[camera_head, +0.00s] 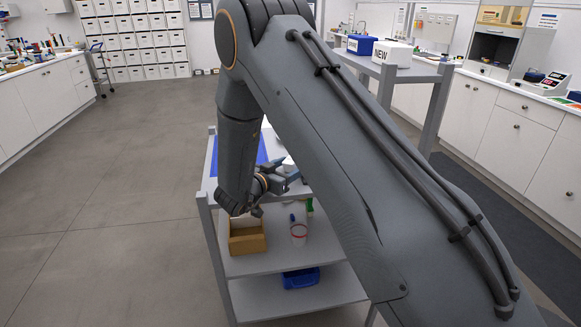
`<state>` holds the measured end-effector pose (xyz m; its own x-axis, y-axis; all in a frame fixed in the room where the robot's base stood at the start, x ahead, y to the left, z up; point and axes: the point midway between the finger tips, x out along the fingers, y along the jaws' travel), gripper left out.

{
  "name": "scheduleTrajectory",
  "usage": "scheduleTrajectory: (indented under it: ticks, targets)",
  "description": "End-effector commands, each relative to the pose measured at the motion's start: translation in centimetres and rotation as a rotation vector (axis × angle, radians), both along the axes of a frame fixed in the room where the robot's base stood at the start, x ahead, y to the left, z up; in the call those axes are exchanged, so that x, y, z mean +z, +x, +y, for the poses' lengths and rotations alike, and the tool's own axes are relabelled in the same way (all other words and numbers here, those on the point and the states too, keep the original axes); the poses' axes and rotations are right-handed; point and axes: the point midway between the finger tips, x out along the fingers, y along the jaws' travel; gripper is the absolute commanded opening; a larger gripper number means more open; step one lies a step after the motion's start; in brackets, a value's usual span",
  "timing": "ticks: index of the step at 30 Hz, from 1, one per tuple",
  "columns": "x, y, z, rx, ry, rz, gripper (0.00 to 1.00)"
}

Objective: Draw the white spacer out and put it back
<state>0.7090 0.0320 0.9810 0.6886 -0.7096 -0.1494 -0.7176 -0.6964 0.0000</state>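My gripper (290,180) is partly in view past my bent arm, at the level of the grey cart's upper shelf. My arm hides part of it, and its finger opening is too small to make out. A small white piece (289,163) shows just above the gripper, beside my arm. I cannot tell whether it is the white spacer, or whether the gripper touches it. No other thing in view can be made out as the spacer.
A white "NEW" box (391,53) stands on a higher shelf. Floor (110,190) is clear at left.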

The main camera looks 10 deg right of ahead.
Motion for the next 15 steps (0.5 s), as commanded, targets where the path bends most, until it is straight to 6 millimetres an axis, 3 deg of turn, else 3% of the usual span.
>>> scheduleTrajectory:
  ticks: [15]
  targets:
    - [1.0,-4.7,5.0,0.004,0.001,-0.001,0.57]
